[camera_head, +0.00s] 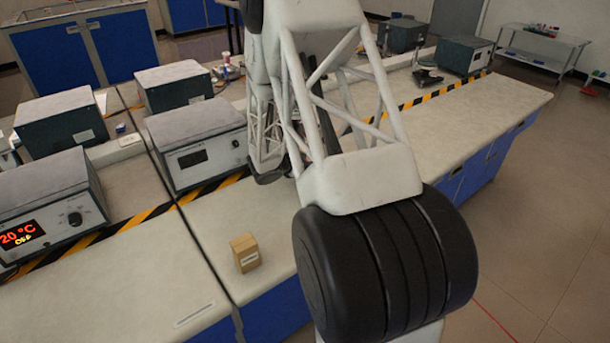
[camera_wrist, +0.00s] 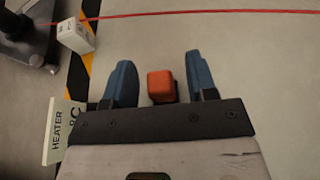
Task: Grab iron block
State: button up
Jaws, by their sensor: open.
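In the wrist view, my gripper (camera_wrist: 159,62) is open, with two blue fingers spread apart. A small orange-red block (camera_wrist: 160,86) shows between the fingers, closer to the right one, with a gap on its left. I cannot tell whether it is level with the fingers or below them. A white block with dark marking (camera_wrist: 76,36) lies at the upper left, beyond the left finger. No label on either block can be read as iron. In the head view, my arm hides the gripper and the orange-red block.
A sign reading HEATER (camera_wrist: 58,135) is left of the gripper. A black stand base (camera_wrist: 25,45) is at upper left, by a yellow-black stripe (camera_wrist: 78,75). A tan box (camera_head: 245,252) sits on the bench (camera_head: 480,108). A heater unit (camera_head: 196,145) stands behind it.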

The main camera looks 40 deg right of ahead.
jog(key=shift+x, duration=0.8)
grip_shut()
